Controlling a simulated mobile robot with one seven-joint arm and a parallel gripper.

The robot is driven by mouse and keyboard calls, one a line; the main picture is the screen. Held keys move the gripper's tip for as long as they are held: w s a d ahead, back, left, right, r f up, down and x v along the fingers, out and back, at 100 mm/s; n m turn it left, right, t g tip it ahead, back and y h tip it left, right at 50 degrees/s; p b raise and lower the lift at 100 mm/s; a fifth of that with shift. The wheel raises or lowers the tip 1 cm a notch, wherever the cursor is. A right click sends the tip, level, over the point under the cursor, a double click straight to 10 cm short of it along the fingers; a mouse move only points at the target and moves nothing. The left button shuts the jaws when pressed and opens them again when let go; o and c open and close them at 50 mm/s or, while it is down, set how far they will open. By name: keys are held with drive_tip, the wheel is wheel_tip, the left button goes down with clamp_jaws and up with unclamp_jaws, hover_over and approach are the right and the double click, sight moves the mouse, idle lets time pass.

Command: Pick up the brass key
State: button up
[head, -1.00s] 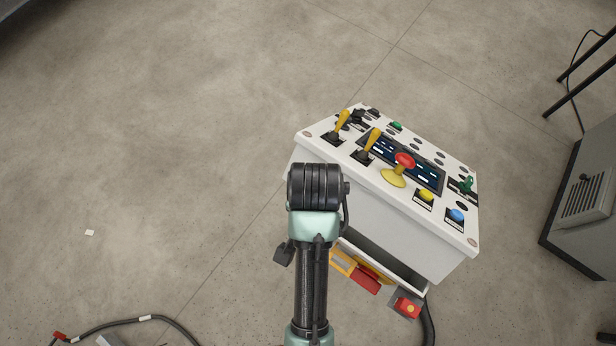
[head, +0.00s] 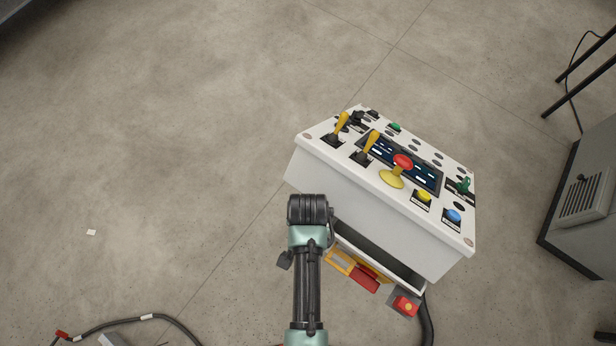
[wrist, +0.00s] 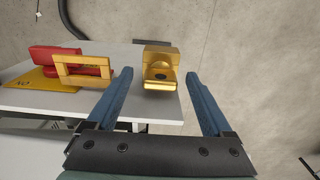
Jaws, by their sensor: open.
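A brass-coloured piece (wrist: 158,58), which seems to be the brass key, sits near the edge of a pale shelf in the wrist view. It has a blocky top and a rounded front part with a dark spot. My gripper (wrist: 161,76) is open, its two blue fingers pointing toward the piece, one to each side in the picture. It is empty, and the piece appears to lie beyond the fingertips. I cannot make out the piece or my gripper in the head view, where my arm hides part of the shelf.
To the left in the wrist view are a yellow frame (wrist: 84,70) and a red block (wrist: 62,57) on a yellow plate. A white control console (head: 350,200) with levers and buttons stands above the shelf. A grey cabinet (head: 580,210) is at right. Floor at left is mostly clear.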

drive_tip(key=shift+c, duration=0.3)
clamp_jaws()
idle(0.3)
